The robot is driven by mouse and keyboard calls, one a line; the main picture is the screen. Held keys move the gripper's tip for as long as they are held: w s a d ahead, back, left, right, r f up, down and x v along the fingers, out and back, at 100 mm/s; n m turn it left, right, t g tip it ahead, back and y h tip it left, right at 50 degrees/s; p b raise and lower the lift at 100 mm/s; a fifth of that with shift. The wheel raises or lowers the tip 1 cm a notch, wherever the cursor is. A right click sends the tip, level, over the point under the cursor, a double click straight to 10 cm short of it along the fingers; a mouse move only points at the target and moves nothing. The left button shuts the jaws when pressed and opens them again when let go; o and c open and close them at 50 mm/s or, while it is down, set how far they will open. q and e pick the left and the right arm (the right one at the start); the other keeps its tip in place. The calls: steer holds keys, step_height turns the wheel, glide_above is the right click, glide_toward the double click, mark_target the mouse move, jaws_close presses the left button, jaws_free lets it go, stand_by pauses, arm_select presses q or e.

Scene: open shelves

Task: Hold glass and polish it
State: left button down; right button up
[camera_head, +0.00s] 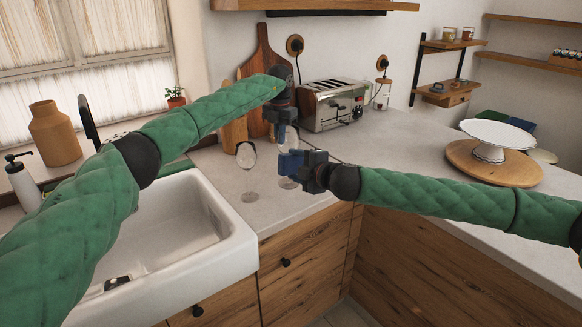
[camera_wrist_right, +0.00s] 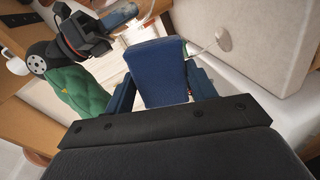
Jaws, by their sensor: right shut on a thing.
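My right gripper (camera_head: 298,168) is shut on a blue block, which looks like a sponge (camera_wrist_right: 162,72); the block fills the space between its fingers in the right wrist view. My left gripper (camera_head: 281,118) points down just above the right gripper, over the counter. A clear stemmed glass (camera_head: 247,158) stands upright on the counter by the sink, left of both grippers.
A white sink (camera_head: 175,225) lies left of the glasses. Wooden boards (camera_head: 262,62) and a toaster (camera_head: 334,103) stand behind the grippers. A white cake stand (camera_head: 497,137) is at the right. The counter between toaster and cake stand is mostly clear.

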mark_target(288, 147)
steer(key=w+d+m+t+h, duration=0.1)
steer(key=d+f+m+t, duration=0.1)
steer(key=shift+w+d+h, duration=0.3)
steer(key=shift+w+h, duration=0.05)
steer(key=shift+h, duration=0.05)
steer(key=shift+w+d+m+t, duration=0.2)
steer(key=shift+d+m+t, duration=0.2)
steer(key=shift+m+t, duration=0.35)
steer(key=shift+w+a, duration=0.1)
steer(key=shift+w, duration=0.05)
steer(key=shift+x, duration=2.85)
steer(key=shift+x, duration=1.15)
steer(key=shift+r, duration=0.2)
steer(key=shift+w+d, duration=0.35)
steer(key=shift+d, duration=0.5)
steer(key=shift+w+d, duration=0.35)
steer(key=shift+d, duration=0.45)
